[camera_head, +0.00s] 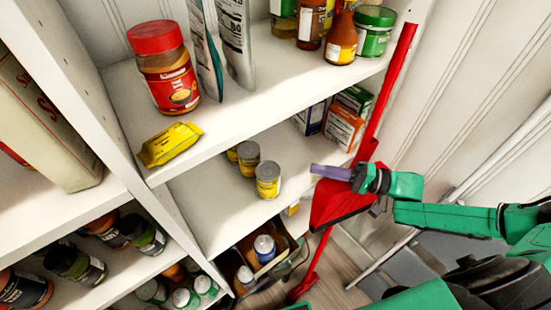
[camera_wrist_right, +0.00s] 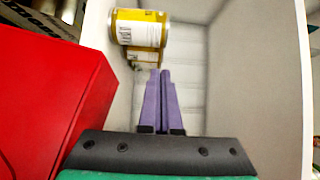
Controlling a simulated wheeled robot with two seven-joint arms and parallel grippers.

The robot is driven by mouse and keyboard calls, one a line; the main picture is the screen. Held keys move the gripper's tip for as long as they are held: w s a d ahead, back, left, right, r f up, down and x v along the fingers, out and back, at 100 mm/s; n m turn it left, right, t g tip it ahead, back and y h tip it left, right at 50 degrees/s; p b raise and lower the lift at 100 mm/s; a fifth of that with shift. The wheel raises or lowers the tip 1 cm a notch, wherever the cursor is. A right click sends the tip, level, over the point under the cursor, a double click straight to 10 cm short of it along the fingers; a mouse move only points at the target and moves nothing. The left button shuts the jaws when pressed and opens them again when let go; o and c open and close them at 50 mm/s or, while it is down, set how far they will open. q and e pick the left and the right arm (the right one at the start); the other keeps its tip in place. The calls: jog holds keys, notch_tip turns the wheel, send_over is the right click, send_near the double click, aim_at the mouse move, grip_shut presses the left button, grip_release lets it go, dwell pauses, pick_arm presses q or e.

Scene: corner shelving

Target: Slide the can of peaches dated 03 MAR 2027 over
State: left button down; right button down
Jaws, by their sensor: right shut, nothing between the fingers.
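Three yellow-labelled cans with grey lids stand in a row on the middle shelf. The front can (camera_head: 268,187) is nearest the shelf edge, the second can (camera_head: 249,164) is behind it, and the third can (camera_head: 232,154) is mostly hidden. The right wrist view shows one can (camera_wrist_right: 140,27) and part of another can (camera_wrist_right: 146,54). I cannot read the date on any can. My right gripper (camera_head: 314,170) has its purple fingers shut and empty, to the right of the front can and apart from it. It also shows in the right wrist view (camera_wrist_right: 160,72). My left gripper is not in view.
A red dustpan (camera_head: 335,203) and red pole (camera_head: 386,88) stand in front of the shelf, close to my right gripper. An orange box (camera_head: 344,126) and other boxes stand at the shelf's right end. Bare shelf (camera_head: 210,205) lies left of the cans.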

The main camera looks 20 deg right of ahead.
aim_at(267, 172)
jog(key=p+x, duration=0.1)
jog(key=x, duration=1.1)
jog(key=shift+w, duration=0.1)
